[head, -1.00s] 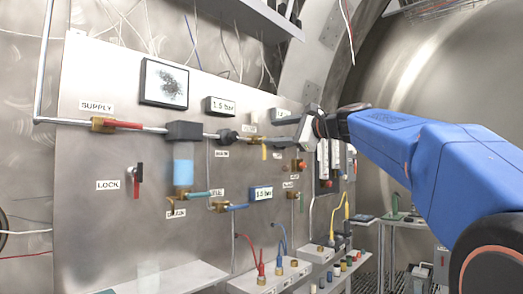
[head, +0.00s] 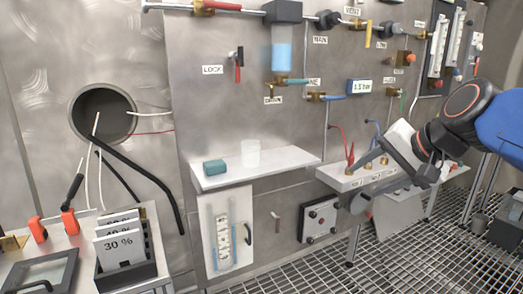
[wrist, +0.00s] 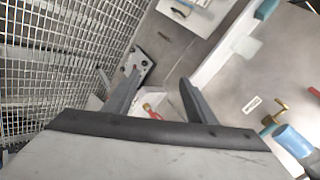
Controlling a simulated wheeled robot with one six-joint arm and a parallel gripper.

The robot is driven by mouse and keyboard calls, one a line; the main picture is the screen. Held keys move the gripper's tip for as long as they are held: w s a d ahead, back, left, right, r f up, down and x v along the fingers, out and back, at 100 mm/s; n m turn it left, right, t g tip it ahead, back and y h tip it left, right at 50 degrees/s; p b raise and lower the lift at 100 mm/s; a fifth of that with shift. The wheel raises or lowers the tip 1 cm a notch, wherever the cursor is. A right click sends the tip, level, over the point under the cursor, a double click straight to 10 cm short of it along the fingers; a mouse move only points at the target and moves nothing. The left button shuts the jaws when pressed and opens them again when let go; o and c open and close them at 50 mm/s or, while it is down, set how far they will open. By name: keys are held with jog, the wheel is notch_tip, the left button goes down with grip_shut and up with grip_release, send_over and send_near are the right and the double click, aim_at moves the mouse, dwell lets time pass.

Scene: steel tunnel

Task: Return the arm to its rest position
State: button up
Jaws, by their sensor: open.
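My blue arm (head: 503,122) reaches in from the right edge of the head view. My gripper (head: 385,178) is in front of the panel's lower right, by the white socket box with red and blue plugs. In the wrist view my gripper (wrist: 158,88) has its two dark fingers spread apart. Nothing is held between them. A red plug (wrist: 151,111) shows beyond the gap between the fingers. The gripper hides part of the socket box (head: 340,179) in the head view.
A white shelf (head: 285,160) holds a teal block (head: 214,167) and a clear cup (head: 250,153). The metal panel (head: 215,110) carries pipes, valves and a blue-filled vessel (head: 281,55). A side table with labelled cards (head: 120,248) stands lower left. Grated floor (head: 310,277) lies below.

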aim_at(337, 18)
jog(key=s+d+f+n+g+h, duration=0.1)
jog(key=s+f+n, duration=0.3)
jog(key=s+f, duration=0.4)
jog(key=s+d+f+n+g+h, duration=0.2)
jog(key=s+f, duration=0.6)
jog(key=f, duration=0.5)
jog(key=shift+d+f+n+h, duration=0.3)
jog(key=shift+d+n+h, duration=0.2)
jog(key=shift+n, duration=0.4)
jog(key=shift+s, duration=0.1)
dwell(0.6)
